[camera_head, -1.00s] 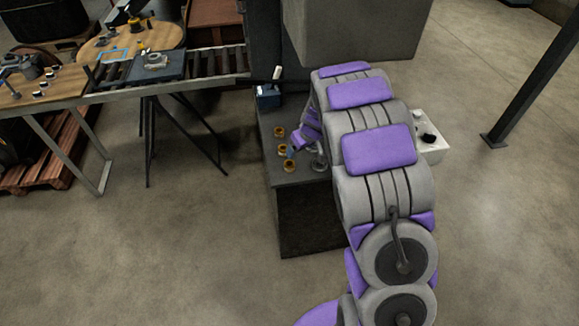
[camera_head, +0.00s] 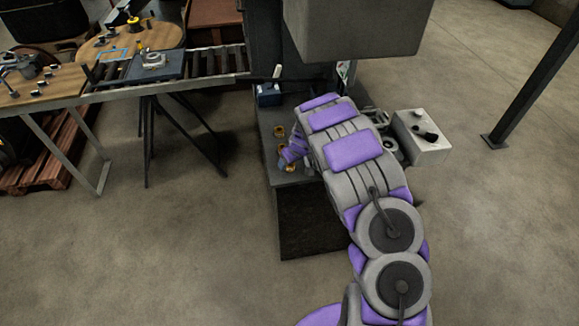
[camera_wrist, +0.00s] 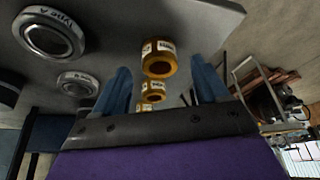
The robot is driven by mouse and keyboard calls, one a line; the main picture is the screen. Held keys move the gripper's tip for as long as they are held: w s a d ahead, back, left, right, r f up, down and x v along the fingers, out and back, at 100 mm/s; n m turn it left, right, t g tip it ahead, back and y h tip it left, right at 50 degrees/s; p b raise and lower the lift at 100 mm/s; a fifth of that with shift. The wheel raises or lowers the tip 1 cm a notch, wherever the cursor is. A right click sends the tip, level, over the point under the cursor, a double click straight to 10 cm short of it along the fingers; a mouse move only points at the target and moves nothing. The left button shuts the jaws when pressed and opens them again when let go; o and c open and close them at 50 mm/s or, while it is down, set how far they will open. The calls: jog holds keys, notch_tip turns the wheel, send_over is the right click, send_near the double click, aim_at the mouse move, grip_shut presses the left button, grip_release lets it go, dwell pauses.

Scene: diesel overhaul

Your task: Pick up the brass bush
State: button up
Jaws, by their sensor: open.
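Three brass bushes stand in a row on a dark bench (camera_head: 292,250). In the head view they are the far bush (camera_head: 279,131), the middle bush (camera_head: 281,148) and the near bush (camera_head: 291,168), the last partly covered by my arm. My gripper (camera_head: 285,160) is low over the bench beside the near bushes. In the wrist view my gripper (camera_wrist: 162,66) is open, with blue fingers apart. The largest bush (camera_wrist: 159,60), with a label, shows between the fingers; two more (camera_wrist: 152,90) (camera_wrist: 146,107) line up below it in the picture. Whether a finger touches any is unclear.
Silver labelled rings (camera_wrist: 50,34) (camera_wrist: 77,84) lie left of the bushes in the wrist view. A large grey block (camera_head: 352,30) overhangs behind my arm. A pale box (camera_head: 421,137) is at right.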

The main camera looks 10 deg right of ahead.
jog(key=shift+x, duration=1.05)
jog(key=shift+c, duration=0.4)
jog(key=c, duration=1.1)
